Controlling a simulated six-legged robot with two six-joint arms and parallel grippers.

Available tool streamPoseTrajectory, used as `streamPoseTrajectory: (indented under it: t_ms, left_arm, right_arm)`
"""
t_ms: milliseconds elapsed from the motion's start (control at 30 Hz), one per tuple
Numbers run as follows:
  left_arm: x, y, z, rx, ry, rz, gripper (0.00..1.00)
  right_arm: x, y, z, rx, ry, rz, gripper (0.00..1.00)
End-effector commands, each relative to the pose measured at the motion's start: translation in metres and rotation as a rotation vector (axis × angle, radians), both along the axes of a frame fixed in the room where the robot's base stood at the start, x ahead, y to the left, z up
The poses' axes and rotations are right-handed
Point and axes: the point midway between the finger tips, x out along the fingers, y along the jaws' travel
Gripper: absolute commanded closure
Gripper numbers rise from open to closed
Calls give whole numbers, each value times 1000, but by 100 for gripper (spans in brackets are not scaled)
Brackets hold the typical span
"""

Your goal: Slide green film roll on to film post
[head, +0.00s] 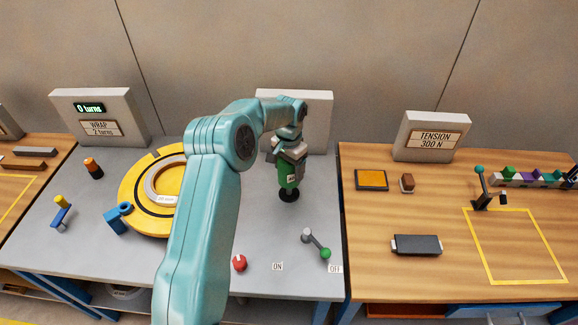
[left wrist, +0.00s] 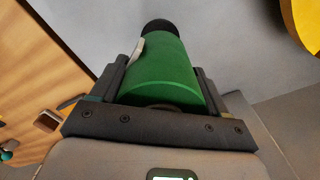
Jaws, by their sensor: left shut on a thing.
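The green film roll (head: 287,176) is upright on the grey table, with a small pale label on its side. My left gripper (head: 288,158) is shut on its upper part from above. The left wrist view shows the green roll (left wrist: 160,72) between the two dark fingers. The black round base of the film post (head: 289,195) shows just below the roll, and its black end (left wrist: 158,26) shows beyond the roll in the wrist view. The post's shaft is hidden, and I cannot tell whether the roll touches the base. My right gripper is out of view.
A yellow turntable (head: 130,192) with a grey ring stands left, partly behind my arm. A lever with a green knob (head: 325,253) and a red knob (head: 239,263) are in front. A grey panel (head: 320,110) stands behind. The wooden table (head: 365,270) is to the right.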

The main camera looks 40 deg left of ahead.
Motion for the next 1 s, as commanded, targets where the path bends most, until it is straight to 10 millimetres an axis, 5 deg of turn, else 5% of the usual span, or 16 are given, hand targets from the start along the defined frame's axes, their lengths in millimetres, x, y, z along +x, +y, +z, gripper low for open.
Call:
streamPoseTrajectory:
  t_ms: [433, 1000]
  left_arm:
    - [0, 0, -19, 1, -1, 0, 98]
    - [0, 0, -19, 1, -2, 0, 98]
  right_arm:
    - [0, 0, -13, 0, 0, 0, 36]
    - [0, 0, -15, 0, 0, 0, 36]
